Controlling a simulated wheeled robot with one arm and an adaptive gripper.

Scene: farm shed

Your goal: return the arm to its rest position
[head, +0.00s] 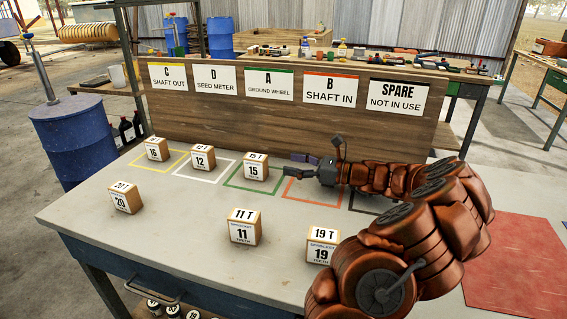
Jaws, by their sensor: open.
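My arm, brown and segmented, reaches from the lower right over the bench (190,220). My gripper (297,165) is open, pointing left, and looks empty. It shows over the back part of the orange outlined square (300,203), right of the block marked 15 (256,168). Its height above the bench is hard to tell. My arm hides part of the orange square and most of a dark outlined square (358,208).
Block 16 (157,150) stands in the yellow square, block 12 (203,159) in the white, block 15 in the green. Blocks 20 (125,199), 11 (244,229) and 19 (320,248) stand in front. A labelled backboard (220,118) rises behind. A red mat (525,275) lies right.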

